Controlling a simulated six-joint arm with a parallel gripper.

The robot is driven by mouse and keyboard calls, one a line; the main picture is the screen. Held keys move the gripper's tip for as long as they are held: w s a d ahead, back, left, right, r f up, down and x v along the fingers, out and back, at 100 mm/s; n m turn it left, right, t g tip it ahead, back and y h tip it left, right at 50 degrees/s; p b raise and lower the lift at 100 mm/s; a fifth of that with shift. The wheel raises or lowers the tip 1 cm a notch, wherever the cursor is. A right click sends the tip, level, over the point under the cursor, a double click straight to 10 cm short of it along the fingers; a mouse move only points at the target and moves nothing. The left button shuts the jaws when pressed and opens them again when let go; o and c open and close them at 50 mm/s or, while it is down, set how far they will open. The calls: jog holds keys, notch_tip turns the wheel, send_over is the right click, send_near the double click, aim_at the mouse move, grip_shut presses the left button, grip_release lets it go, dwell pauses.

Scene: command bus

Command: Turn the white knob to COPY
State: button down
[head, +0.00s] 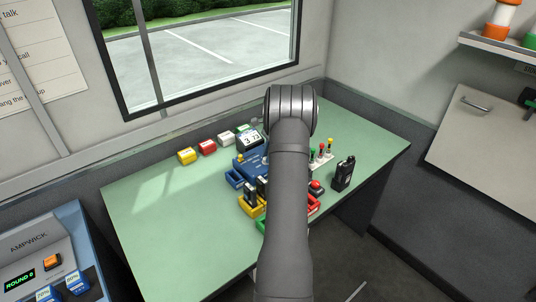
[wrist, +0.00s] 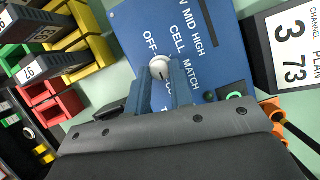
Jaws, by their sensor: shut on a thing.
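The white knob (wrist: 159,66) sits on a blue panel (wrist: 203,52) in the wrist view. My gripper (wrist: 160,72) has its two blue fingers on either side of the knob, shut on it. A small dark mark shows on the knob's lower part, but I cannot tell exactly which label it faces. Lettering below the knob, between the fingers, is mostly hidden. In the head view the blue unit (head: 250,166) shows at the left of my arm; the knob and my gripper are hidden behind the arm.
A white display reading 3 73 (wrist: 289,52) stands right of the panel. Red and yellow trays with dark numbered packs (wrist: 42,68) lie left. In the head view a black radio (head: 343,174) stands at the right. The green table's left part (head: 160,225) is clear.

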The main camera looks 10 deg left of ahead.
jog(key=c, duration=1.3)
grip_release()
jog(key=shift+r, duration=0.1)
jog(key=v, duration=1.7)
jog(key=shift+r, duration=0.1)
jog(key=x, duration=1.7)
